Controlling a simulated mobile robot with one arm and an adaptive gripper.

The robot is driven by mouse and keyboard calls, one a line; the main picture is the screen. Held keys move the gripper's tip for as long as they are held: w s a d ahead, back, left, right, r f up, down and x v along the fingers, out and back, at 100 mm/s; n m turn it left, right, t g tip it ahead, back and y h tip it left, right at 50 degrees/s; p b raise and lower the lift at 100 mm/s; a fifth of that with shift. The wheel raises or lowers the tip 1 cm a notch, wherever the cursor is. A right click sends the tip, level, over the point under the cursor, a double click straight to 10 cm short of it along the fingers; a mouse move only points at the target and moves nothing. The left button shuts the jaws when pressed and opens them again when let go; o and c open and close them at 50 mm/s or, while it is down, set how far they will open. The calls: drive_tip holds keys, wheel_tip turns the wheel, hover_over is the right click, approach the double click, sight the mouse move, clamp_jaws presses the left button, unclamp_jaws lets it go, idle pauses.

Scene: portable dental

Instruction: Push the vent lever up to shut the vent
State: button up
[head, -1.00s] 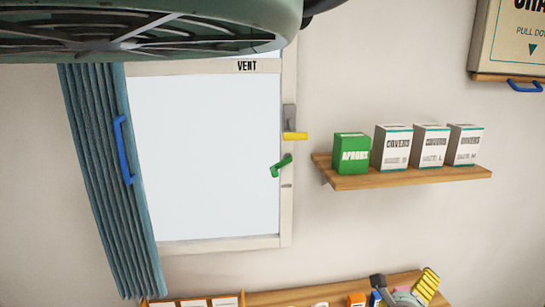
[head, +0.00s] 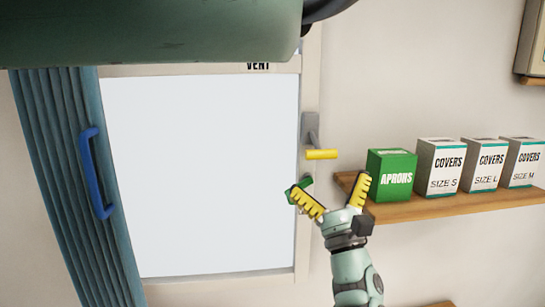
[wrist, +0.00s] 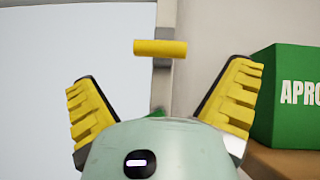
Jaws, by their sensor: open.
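The vent lever is a yellow bar (head: 321,154) on a grey mount (head: 310,128), on the right side of the window frame below the "VENT" label (head: 258,66). My gripper (head: 334,198) is open and empty, its yellow fingers spread, just below the yellow bar in the head view. In the wrist view the yellow bar (wrist: 160,48) lies level above and between my fingertips, apart from them. A green handle (head: 299,190) on the frame is partly hidden behind my left finger.
A wooden shelf (head: 450,207) at the right holds a green APRONS box (head: 391,176) close to my right finger, and several white COVERS boxes (head: 447,166). A blue curtain with a blue handle (head: 95,175) hangs at the left. A large green round thing (head: 150,30) fills the top left.

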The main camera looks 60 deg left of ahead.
sight(320, 148)
drive_tip(key=p+x, duration=0.2)
drive_tip(key=x, duration=0.1)
drive_tip(key=p+x, duration=0.2)
drive_tip(key=shift+d+r, duration=0.2)
drive_tip(key=shift+r, duration=0.15)
drive_tip(key=shift+a+r+p, duration=0.3)
drive_tip(key=shift+a+p, duration=0.05)
drive_tip(key=shift+p, duration=0.6)
drive_tip(key=shift+w+a+p, duration=0.2)
drive_tip(key=shift+w+p, duration=0.05)
drive_tip(key=shift+p, duration=0.35)
drive_tip(key=shift+f, duration=0.15)
drive_tip(key=shift+c, duration=0.3)
drive_tip(key=c, duration=1.1)
